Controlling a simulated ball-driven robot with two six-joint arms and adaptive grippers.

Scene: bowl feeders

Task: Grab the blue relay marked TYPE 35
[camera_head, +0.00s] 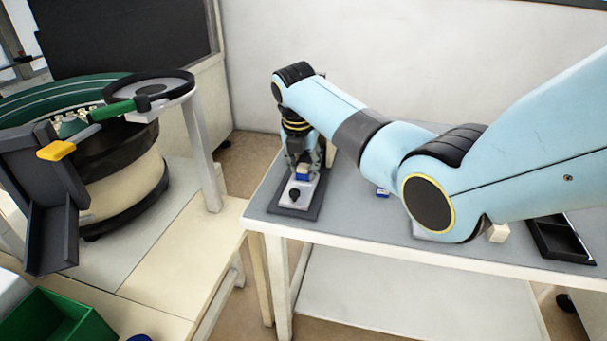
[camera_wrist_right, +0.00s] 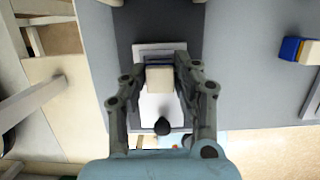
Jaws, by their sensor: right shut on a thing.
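A small block with a blue part and a cream-white part, the relay (camera_head: 302,174), sits at a white plate on a dark base at the left end of the grey table. It also shows in the right wrist view (camera_wrist_right: 160,78). My right gripper (camera_head: 303,162) points down over it and is shut on it, with one finger on each side in the right wrist view (camera_wrist_right: 160,88). No TYPE 35 marking can be read. I cannot tell whether the relay touches the plate. My left gripper is not in view.
The white plate (camera_wrist_right: 152,107) carries a black knob (camera_head: 295,194). Another blue-and-white block (camera_head: 383,193) lies to the right, partly behind my arm. A black tray (camera_head: 560,240) is at the table's right. A bowl feeder (camera_head: 120,190) and a green bin (camera_head: 55,320) are at left.

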